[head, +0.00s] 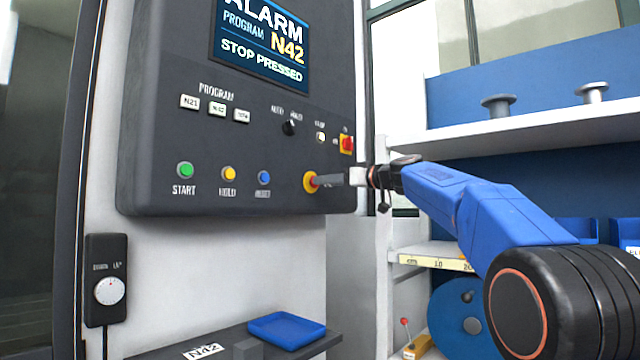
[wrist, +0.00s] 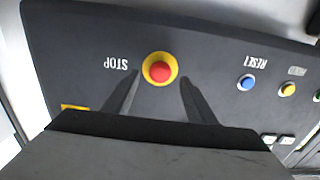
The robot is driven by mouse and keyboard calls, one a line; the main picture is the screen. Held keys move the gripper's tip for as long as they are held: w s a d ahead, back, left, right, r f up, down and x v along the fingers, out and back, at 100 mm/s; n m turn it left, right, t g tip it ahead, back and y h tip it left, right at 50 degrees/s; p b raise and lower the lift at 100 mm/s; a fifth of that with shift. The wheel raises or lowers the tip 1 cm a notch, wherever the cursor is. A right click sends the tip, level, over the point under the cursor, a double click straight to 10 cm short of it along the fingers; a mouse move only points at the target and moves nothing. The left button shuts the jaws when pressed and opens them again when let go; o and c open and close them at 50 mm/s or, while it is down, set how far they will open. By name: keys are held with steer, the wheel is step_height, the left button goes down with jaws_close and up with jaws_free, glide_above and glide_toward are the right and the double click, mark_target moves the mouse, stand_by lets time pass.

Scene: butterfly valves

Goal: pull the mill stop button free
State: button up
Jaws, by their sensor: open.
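The stop button is a red mushroom button on a yellow ring, low on the right of the dark control panel (head: 140,130). In the head view only its left part, with the yellow ring (head: 307,182), shows beside my gripper (head: 326,180). In the wrist view the red stop button (wrist: 160,71) is whole, with the upside-down word STOP beside it. My gripper (wrist: 158,92) is open there, one finger on each side of the button, with gaps between. Whether the fingertips reach its depth I cannot tell. The screen (head: 262,45) reads ALARM, PROGRAM N42, STOP PRESSED.
Green start (head: 185,170), yellow hold (head: 228,173) and blue reset (head: 264,177) buttons sit left of the stop button. A red switch on yellow (head: 347,144) is just above. A blue tray (head: 287,329) lies on the ledge below. Shelves (head: 540,122) stand at right.

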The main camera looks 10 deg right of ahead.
steer(key=shift+x, duration=2.2)
